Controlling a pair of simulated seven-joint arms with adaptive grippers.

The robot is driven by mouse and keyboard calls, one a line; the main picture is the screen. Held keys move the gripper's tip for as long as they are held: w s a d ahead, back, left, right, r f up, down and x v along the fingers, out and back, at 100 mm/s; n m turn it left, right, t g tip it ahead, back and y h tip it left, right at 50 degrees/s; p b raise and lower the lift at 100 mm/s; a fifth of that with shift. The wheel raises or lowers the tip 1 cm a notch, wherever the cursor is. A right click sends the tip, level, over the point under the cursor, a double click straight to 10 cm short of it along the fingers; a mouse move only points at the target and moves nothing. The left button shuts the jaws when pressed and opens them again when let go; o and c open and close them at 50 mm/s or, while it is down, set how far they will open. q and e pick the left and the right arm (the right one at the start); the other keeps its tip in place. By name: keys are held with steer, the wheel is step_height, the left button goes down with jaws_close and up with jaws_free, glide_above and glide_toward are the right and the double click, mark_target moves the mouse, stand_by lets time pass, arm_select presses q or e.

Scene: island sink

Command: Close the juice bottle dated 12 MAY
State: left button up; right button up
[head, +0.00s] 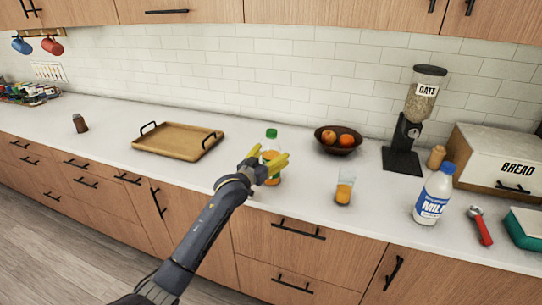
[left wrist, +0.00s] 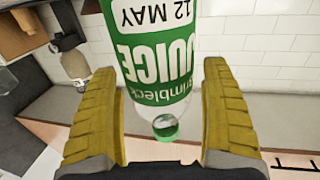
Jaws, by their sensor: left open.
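The juice bottle (head: 272,134) stands on the counter in the middle of the head view, with a green top and orange juice low in it. In the left wrist view it appears upside down, its green label (left wrist: 157,45) reading JUICE and 12 MAY. A small green cap (left wrist: 165,127) shows at its top end; I cannot tell whether it is shut. My left gripper (head: 268,163) is open in front of the bottle, its yellow fingers (left wrist: 163,125) on either side of its upper part. It partly hides the bottle in the head view. My right gripper is not in view.
A glass of juice (head: 344,187) and a fruit bowl (head: 325,143) stand right of the bottle. A wooden tray (head: 180,141) lies left. Farther right are an oats dispenser (head: 408,138), milk bottle (head: 433,197) and bread box (head: 500,155). Upper cabinets (head: 290,10) overhang the counter.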

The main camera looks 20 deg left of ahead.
arm_select(q)
steer(key=shift+r, duration=0.1)
steer(key=shift+s, duration=0.2)
steer(key=v, duration=1.1)
steer(key=shift+s, duration=0.35)
steer(key=shift+a, duration=0.1)
